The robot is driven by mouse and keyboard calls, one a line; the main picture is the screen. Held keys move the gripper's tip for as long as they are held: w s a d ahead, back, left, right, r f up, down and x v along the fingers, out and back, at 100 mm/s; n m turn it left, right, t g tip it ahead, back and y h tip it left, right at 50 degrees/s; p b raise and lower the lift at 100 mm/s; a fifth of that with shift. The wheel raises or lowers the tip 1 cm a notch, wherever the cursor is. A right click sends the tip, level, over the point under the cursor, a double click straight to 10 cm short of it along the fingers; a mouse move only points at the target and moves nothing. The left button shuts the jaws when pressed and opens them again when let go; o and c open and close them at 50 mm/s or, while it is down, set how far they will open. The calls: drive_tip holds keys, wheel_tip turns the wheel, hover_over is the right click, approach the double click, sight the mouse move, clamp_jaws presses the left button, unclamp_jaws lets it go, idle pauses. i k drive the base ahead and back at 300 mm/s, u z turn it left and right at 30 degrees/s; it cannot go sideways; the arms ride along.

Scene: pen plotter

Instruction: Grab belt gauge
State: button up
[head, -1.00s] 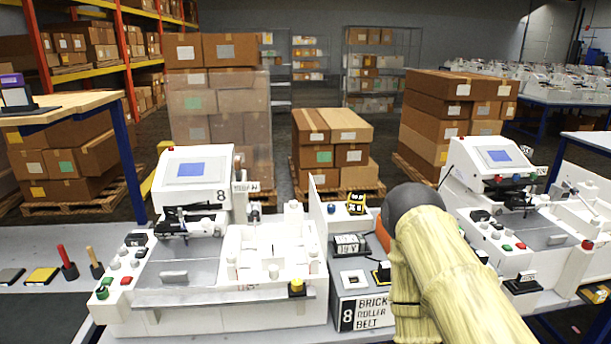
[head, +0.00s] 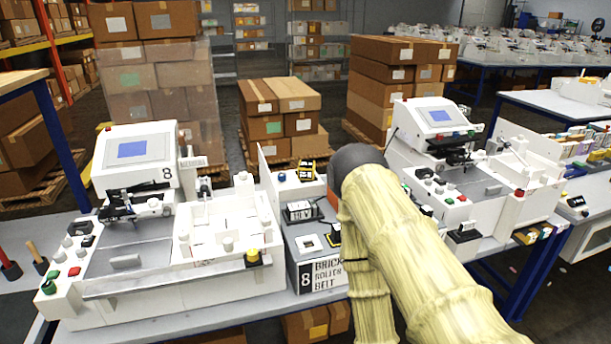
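I cannot single out the belt gauge by name. Small parts stand on the grey panel (head: 300,240) of the station labelled "8 BRICK ROLLER BELT": a yellow-and-black block (head: 301,168) at the back, a white-faced labelled piece on a dark stand (head: 300,211) in the middle, and a white square piece (head: 309,243) in front. A black-and-yellow piece (head: 334,235) sits beside them, partly hidden by my arm. My arm, in a pale yellow ribbed cover, reaches over the table just right of this panel. My gripper is not in view.
A white machine (head: 135,160) marked 8, with a screen and white tray, stands left of the panel. A similar machine (head: 440,120) stands right of my arm. Stacked cartons (head: 280,110) stand behind the table. A blue table leg (head: 62,140) rises at left.

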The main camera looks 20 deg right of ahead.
sight(307, 167)
drive_tip(key=u, duration=3.05)
drive_tip(key=k, duration=1.5)
drive_tip(key=z, duration=2.55)
drive_tip(key=i, duration=0.4)
drive_tip(key=u, duration=0.1)
